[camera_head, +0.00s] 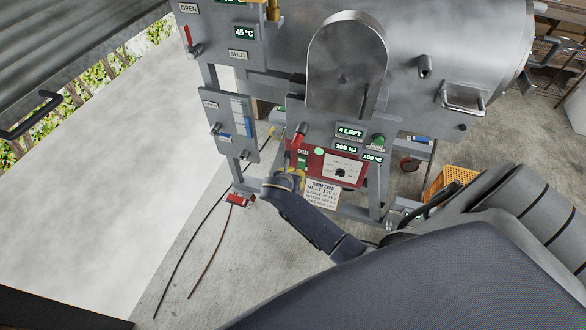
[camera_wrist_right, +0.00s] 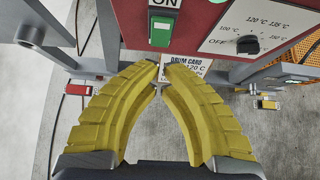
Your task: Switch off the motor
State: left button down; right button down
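In the head view the red panel (camera_head: 357,182) is on the front of the machine, low under the steel drum (camera_head: 430,40). My right gripper (camera_head: 293,168) is just in front of the panel's left part. In the right wrist view its yellow fingers (camera_wrist_right: 160,80) are brought together at the tips with nothing between them, just below the switch and apart from it in the picture. My left gripper is out of view.
A dial (camera_wrist_right: 247,44) with temperature marks is right of the switch. A white drum card (camera_head: 322,194) hangs below the panel. A red-handled lever (camera_head: 299,134) is close above my gripper. Cables (camera_head: 190,235) and a red plug (camera_head: 238,199) lie on the floor. An orange crate (camera_head: 440,183) stands right.

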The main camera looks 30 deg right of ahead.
jog(key=shift+s+a+r, duration=0.3)
jog(key=shift+a+r, duration=0.05)
jog(key=shift+r, duration=0.35)
jog(key=shift+s+a+r, duration=0.3)
jog(key=shift+a+r, duration=0.05)
jog(key=shift+r, duration=0.35)
